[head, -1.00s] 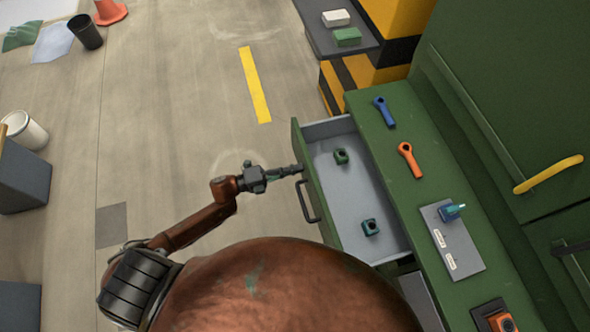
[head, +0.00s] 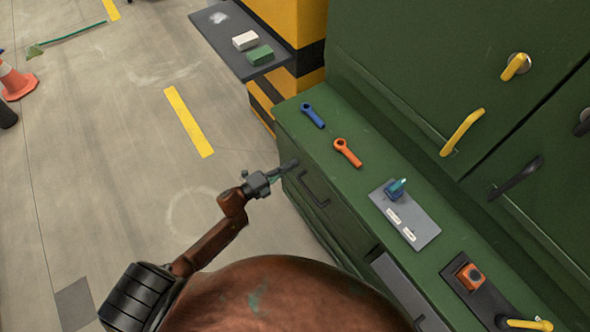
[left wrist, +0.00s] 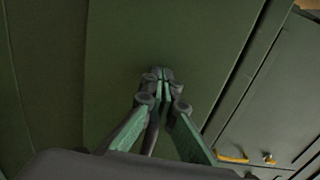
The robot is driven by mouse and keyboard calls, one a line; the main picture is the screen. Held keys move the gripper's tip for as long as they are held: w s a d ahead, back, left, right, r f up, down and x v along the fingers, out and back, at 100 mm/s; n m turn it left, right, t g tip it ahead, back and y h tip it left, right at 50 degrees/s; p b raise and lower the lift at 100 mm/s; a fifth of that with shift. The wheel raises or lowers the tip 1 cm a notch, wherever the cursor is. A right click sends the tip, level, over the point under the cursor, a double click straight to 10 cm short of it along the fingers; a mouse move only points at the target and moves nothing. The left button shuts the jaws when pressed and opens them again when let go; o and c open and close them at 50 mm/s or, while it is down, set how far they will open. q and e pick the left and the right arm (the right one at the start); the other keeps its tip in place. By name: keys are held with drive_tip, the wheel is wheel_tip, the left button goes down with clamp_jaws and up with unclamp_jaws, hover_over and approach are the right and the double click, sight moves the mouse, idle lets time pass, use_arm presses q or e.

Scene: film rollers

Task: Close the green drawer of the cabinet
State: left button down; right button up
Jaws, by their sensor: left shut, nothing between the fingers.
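The green drawer (head: 335,213) now sits flush in the green cabinet (head: 300,112), with its dark handle (head: 314,190) on the front. Its inside is hidden. My left gripper (head: 291,164) is shut and empty, with its fingertips at the upper left part of the drawer front, left of the handle. In the left wrist view the shut fingers (left wrist: 161,75) point at a plain green panel (left wrist: 120,50); I cannot tell whether they touch it. My right gripper is not in view.
On the cabinet top lie a blue wrench-like tool (head: 312,115), an orange one (head: 347,152) and a grey plate (head: 420,226) with a blue part. A grey shelf (head: 225,45) holds two small blocks.

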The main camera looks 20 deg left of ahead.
use_arm(q)
drive_tip(key=shift+w+d, duration=0.15)
drive_tip(key=shift+w, duration=0.1)
idle(0.3)
drive_tip(key=p+v, duration=0.1)
drive_tip(key=v, duration=1.3)
drive_tip(key=shift+s+f, duration=0.1)
